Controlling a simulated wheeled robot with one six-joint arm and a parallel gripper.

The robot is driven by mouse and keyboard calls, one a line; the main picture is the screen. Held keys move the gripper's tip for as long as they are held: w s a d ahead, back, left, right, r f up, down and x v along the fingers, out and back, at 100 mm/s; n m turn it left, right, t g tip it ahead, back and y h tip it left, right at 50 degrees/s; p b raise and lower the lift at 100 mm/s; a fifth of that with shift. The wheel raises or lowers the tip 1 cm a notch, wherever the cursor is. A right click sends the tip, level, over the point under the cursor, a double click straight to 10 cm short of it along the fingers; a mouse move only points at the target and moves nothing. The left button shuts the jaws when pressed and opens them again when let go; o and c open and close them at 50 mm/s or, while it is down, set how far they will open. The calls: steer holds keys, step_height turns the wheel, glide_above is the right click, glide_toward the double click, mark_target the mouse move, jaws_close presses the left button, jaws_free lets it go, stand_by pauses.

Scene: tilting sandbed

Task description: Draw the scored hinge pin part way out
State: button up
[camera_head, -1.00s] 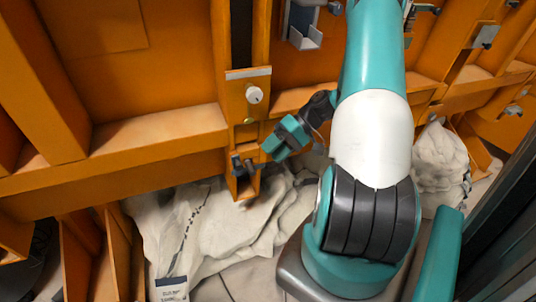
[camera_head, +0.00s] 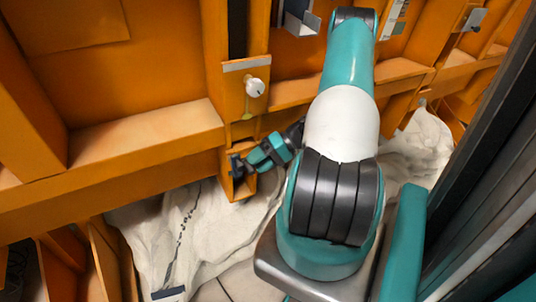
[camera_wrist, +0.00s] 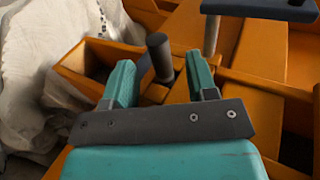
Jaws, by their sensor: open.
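A dark grey cylindrical pin (camera_wrist: 160,55) stands out of the orange frame in the wrist view; I take it for the hinge pin. Its scoring cannot be made out. My gripper (camera_wrist: 161,76) is open, with one teal finger on each side of the pin in that view. Gaps show on both sides, and I cannot tell how deep the pin sits between the fingers. In the head view my gripper (camera_head: 250,162) reaches leftward to dark fittings (camera_head: 237,167) at the lower end of the orange post. The pin is not clearly separable there.
A white knob (camera_head: 254,87) sits higher on the orange post. A dark flat plate (camera_wrist: 262,9) on a metal stem overhangs at the top of the wrist view. Orange beams (camera_head: 110,145) surround the spot. White sacks (camera_head: 215,222) lie below.

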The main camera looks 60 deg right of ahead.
steer(key=shift+x, duration=0.95)
jaws_close()
steer(key=shift+s+a+f, duration=0.1)
steer(key=shift+s+a, duration=0.25)
steer(key=shift+s, duration=0.2)
steer(key=shift+s+a+f, duration=0.1)
steer(key=shift+s+a, duration=0.25)
steer(key=shift+s, duration=0.25)
